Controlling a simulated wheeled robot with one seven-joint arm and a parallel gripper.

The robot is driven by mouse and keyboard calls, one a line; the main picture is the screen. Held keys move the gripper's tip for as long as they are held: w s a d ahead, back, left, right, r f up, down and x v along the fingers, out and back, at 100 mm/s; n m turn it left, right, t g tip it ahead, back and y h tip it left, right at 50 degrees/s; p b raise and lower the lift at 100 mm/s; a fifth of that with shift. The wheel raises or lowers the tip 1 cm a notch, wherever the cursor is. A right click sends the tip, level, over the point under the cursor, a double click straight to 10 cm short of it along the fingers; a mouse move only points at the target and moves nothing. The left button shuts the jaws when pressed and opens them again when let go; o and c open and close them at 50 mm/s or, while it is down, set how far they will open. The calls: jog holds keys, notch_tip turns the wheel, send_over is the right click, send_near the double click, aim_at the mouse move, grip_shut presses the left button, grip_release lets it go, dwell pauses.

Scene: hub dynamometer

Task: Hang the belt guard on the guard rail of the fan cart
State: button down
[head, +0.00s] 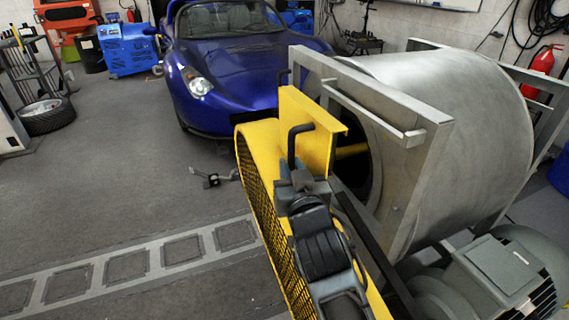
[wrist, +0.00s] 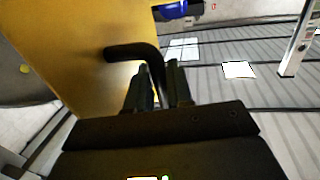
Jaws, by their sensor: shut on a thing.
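The yellow belt guard (head: 316,150), with a mesh side and a folded lip along its top edge, stands upright in the middle of the head view. My gripper (head: 297,180) is shut on its bent black handle (head: 292,148). In the wrist view the handle (wrist: 128,50) passes down between the fingers of my gripper (wrist: 160,85), with the yellow panel behind. The fan cart (head: 445,100) has a big grey drum in a square frame. Its guard rail (head: 375,112) is a pale bar across the frame, just right of the guard's lip. I cannot tell whether they touch.
A grey motor (head: 490,275) sits low at the right. A blue car (head: 235,60) stands behind the guard. A small dark tool-like object (head: 212,180) lies on the floor. The floor (head: 120,180) at the left is mostly free, with a pale strip of dark panels.

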aim_at(318, 160)
jog(key=shift+w+d+r+p, duration=0.1)
jog(key=shift+w+d+p, duration=0.2)
jog(key=shift+d+p, duration=0.85)
jog(key=shift+w+d+r+p, duration=0.15)
jog(key=shift+w+d+p, duration=0.2)
jog(key=shift+d+p, duration=0.8)
jog(key=shift+w+d+r+p, duration=0.1)
jog(key=shift+w+d+p, duration=0.35)
jog(key=shift+p, duration=1.25)
jog(key=shift+d+f+b, duration=0.25)
jog(key=shift+d+b, duration=0.05)
jog(key=shift+d, duration=0.35)
jog(key=shift+w+d+b, duration=0.2)
jog(key=shift+d+b, duration=0.25)
jog(key=shift+d, duration=0.25)
jog(key=shift+w+d+f+b, duration=0.2)
jog(key=shift+d+b, duration=0.4)
jog(key=shift+b, duration=0.5)
jog(key=shift+w+d+f+b, duration=0.2)
jog(key=shift+d+b, duration=0.45)
jog(key=shift+b, duration=0.45)
jog(key=shift+w+d+f+b, duration=0.2)
jog(key=shift+d+b, duration=0.4)
jog(key=shift+b, duration=0.5)
